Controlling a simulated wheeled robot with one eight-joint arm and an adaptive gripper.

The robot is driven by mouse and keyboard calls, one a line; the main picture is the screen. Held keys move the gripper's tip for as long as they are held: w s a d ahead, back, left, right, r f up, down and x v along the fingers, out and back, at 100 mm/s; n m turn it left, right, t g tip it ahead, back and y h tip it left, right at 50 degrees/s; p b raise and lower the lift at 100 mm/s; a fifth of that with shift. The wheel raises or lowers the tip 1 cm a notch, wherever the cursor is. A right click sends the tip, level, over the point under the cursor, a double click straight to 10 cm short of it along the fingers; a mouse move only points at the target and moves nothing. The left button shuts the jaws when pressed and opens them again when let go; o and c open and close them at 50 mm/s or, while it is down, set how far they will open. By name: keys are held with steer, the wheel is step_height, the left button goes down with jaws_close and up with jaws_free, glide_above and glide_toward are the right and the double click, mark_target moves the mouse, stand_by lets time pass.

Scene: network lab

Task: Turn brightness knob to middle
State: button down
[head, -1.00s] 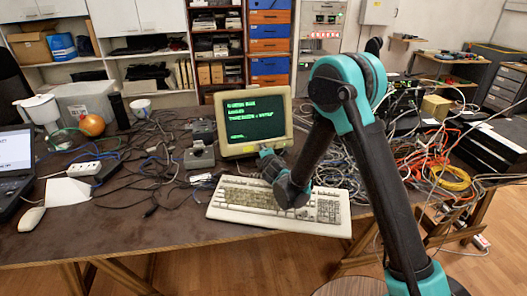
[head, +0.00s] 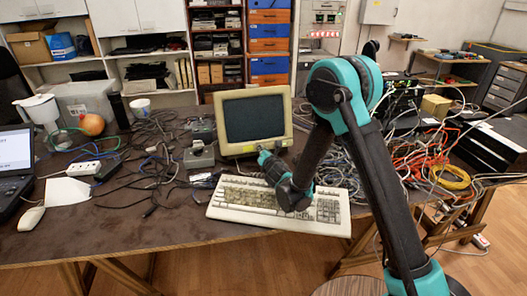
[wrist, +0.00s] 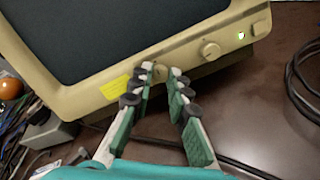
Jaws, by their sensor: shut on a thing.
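The beige monitor (head: 287,135) stands behind the keyboard with a dark, blank screen. Its lower bezel (wrist: 230,45) fills the upper part of the wrist view. My gripper (head: 263,156) reaches its lower front edge. In the wrist view my gripper (wrist: 160,72) has its fingertips closed around a small knob (wrist: 161,72) on the bezel, mostly hidden between them. A second round knob (wrist: 210,50) is free to the right. No marking shows which one is brightness, and the held knob's angle cannot be read.
A keyboard (head: 240,199) lies below my forearm. A yellow label (wrist: 115,88) is left of my fingers. Cables (head: 430,165) clutter the right side; grey boxes (head: 198,155) stand left.

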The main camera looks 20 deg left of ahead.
steer(key=shift+s, duration=0.1)
stand_by(0.4)
steer(key=c, duration=1.4)
jaws_free()
steer(key=shift+c, duration=0.2)
glide_toward(263, 130)
steer(key=w+a, duration=0.1)
steer(key=w+a+r, duration=0.1)
steer(key=shift+a+r, duration=0.2)
steer(key=shift+a, duration=0.2)
